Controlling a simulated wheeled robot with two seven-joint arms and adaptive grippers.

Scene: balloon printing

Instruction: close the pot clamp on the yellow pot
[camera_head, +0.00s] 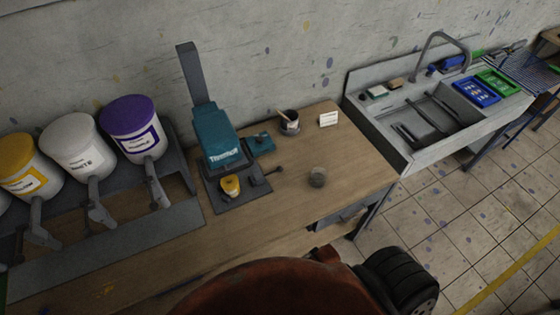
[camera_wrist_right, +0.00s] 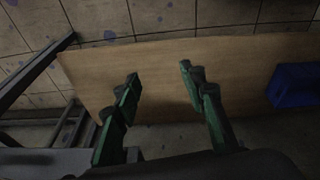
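The yellow pot (camera_head: 230,186) is small and sits upright on the dark base plate of the teal pad-printing machine (camera_head: 217,140) in the head view. A small dark clamp-like part (camera_head: 256,177) with a lever reaching out to the right (camera_head: 274,170) is beside the pot, on its right. It is too small to tell whether it grips the pot. My right gripper (camera_wrist_right: 158,73) is open and empty in the right wrist view, over a plain wooden surface (camera_wrist_right: 220,60), with neither pot nor machine in that view. My left gripper is not in view.
Large tubs, including yellow, white and purple (camera_head: 131,116) ones, stand on a rack at left. A dark cup (camera_head: 289,124), a white card (camera_head: 328,120) and a grey cup (camera_head: 317,178) stand on the wooden bench (camera_head: 358,165). A sink (camera_head: 445,110) is at right. The bench's front right is clear.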

